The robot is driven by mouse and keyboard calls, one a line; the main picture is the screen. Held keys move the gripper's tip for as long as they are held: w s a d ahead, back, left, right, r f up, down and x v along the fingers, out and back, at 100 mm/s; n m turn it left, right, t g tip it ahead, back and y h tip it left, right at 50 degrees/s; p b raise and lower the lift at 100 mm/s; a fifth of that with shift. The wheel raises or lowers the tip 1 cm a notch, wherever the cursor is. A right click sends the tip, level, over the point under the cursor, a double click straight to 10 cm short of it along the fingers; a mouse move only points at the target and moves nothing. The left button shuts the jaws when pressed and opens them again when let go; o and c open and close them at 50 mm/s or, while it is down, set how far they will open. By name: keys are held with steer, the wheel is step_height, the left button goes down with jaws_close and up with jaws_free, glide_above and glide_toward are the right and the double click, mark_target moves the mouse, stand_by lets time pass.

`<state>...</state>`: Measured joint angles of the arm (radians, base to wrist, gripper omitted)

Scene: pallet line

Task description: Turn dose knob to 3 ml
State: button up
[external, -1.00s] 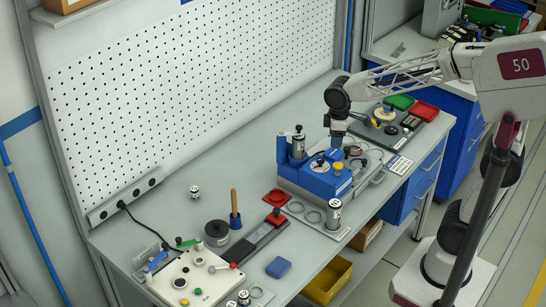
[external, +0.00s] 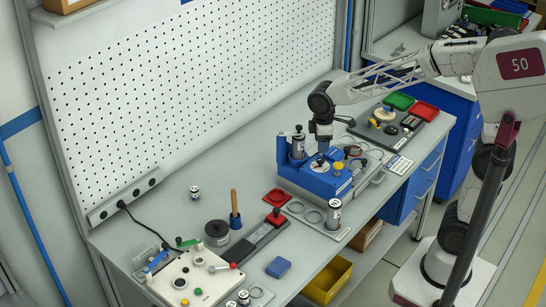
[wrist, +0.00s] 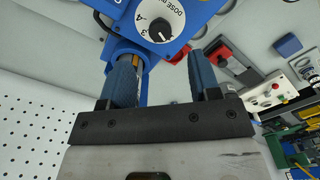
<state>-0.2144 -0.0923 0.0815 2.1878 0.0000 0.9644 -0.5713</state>
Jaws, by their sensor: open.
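The dose knob (wrist: 160,30) is a round black knob with a small white mark, on a blue panel (wrist: 185,14) lettered DOSE. The figures 3 and 4 show at its left in the wrist view; I cannot tell exactly which figure the mark faces. The panel belongs to the blue dosing unit (external: 325,183) on the bench, seen in the external view. My gripper (wrist: 163,72) has its blue fingers apart with nothing between them; the knob lies beyond the fingertips, apart from them. In the external view my gripper (external: 323,146) hangs over the unit and partly hides its top.
A silver cylinder (external: 298,146) stands at the unit's left rear. A labelled canister (external: 334,213) stands in front of it. A red dish (external: 277,196) and a wooden-handled tool (external: 234,208) are to the left. A dark tray (external: 395,128) with small parts lies behind right.

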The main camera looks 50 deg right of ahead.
mark_target(321, 159)
steer(key=shift+f, duration=3.5)
steer(key=c, duration=0.9)
